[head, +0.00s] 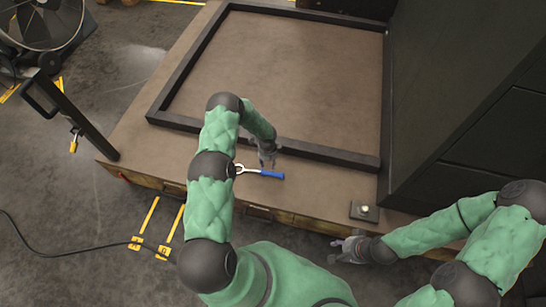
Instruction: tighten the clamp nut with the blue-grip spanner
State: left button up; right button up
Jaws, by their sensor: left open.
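The blue-grip spanner (270,175) lies on the brown bench top near its front edge, its metal ring end to the left and its blue grip to the right. My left gripper (267,161) is open, pointing down just above the spanner's middle; I cannot tell whether it touches it. My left arm passes close to the ring end. A small dark block with a pale nut on it, seemingly the clamp nut (365,209), sits at the bench's front right. My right gripper (335,251) is in front of the bench edge, below the block, its fingers apart and empty.
A raised dark frame (270,145) borders the large bare area of the bench. A tall dark cabinet (450,90) stands at the right. A black post with a handle (75,115) rises at the left, with a fan (42,22) behind it. A cable lies on the floor.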

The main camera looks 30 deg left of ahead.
pick_arm(q)
jog(key=shift+s+f, duration=0.1)
jog(key=shift+f, duration=0.3)
jog(key=b, duration=0.3)
send_over(268, 173)
notch_tip(268, 173, down, 4)
jog(key=shift+f, duration=0.1)
notch_tip(268, 173, down, 3)
jog(key=shift+r, duration=0.2)
jog(key=shift+f, duration=1.25)
jog(key=shift+r, duration=0.15)
grip_shut()
